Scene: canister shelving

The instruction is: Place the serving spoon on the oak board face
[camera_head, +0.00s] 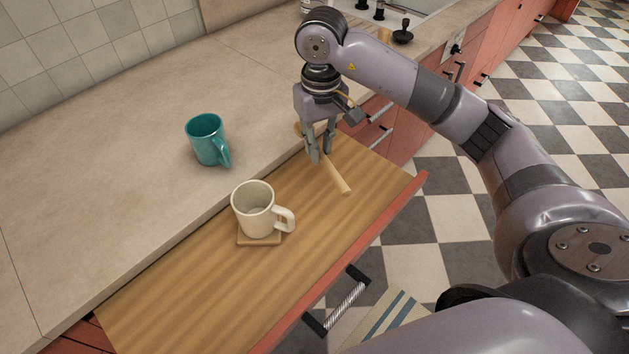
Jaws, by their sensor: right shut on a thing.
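The light wooden serving spoon (339,179) is between the fingers of my right gripper (321,158), which is shut on it. Its handle slants toward the lower right over the far right part of the oak board. The fingers partly hide its other end. I cannot tell whether the spoon touches the board. The oak board (190,290) is a striped wooden surface in a pulled-out red drawer front, just below the counter edge. My left gripper is not in view.
A cream mug (254,210) stands on a small wooden coaster (258,240) mid-board. A teal mug (207,140) stands on the counter (110,150). The board's near left part is bare. A sink (420,8) lies at the back.

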